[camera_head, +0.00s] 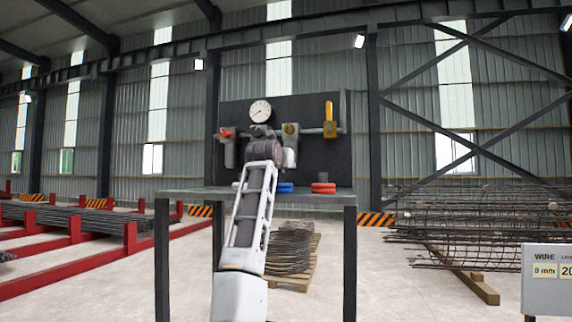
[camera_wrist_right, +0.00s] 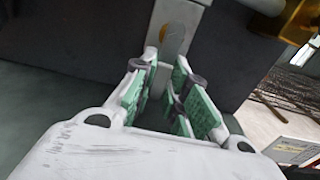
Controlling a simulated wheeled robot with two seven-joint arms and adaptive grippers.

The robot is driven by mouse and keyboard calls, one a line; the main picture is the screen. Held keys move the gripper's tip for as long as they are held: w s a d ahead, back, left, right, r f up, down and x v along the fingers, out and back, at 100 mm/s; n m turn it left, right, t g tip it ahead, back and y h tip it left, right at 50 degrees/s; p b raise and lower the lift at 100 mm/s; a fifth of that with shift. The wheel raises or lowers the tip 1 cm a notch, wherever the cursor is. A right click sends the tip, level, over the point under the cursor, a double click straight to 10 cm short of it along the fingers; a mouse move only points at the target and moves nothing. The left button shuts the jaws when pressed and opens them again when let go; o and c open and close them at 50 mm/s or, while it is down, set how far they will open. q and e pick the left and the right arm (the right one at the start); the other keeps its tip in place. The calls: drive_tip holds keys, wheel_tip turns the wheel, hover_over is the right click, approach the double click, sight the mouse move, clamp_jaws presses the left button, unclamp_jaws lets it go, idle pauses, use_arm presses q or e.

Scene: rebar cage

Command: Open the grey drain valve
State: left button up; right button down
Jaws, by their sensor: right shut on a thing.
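My right arm reaches up to the dark valve board (camera_head: 315,165) in the head view. Its wrist covers the right gripper and much of the board's middle there. In the right wrist view the right gripper (camera_wrist_right: 165,80) has its green-padded fingers close together on the grey drain valve (camera_wrist_right: 178,32). The part between the pads is mostly hidden, so I cannot tell how far the handle is turned. My left gripper is not in view.
The board also carries a white gauge (camera_head: 260,111), a red-handled valve (camera_head: 226,132) and an upright yellow lever (camera_head: 329,111). Blue rings (camera_head: 285,187) and red rings (camera_head: 323,188) lie on the bench (camera_head: 335,199). Rebar cages (camera_head: 480,215) stand at the right.

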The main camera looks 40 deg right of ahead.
sight(288, 132)
drive_tip(key=shift+f, duration=0.1)
idle(0.4)
drive_tip(key=c, duration=1.4)
unclamp_jaws()
drive_tip(key=shift+r, duration=0.3)
drive_tip(key=shift+r, duration=4.75)
drive_tip(key=shift+s+a, duration=0.1)
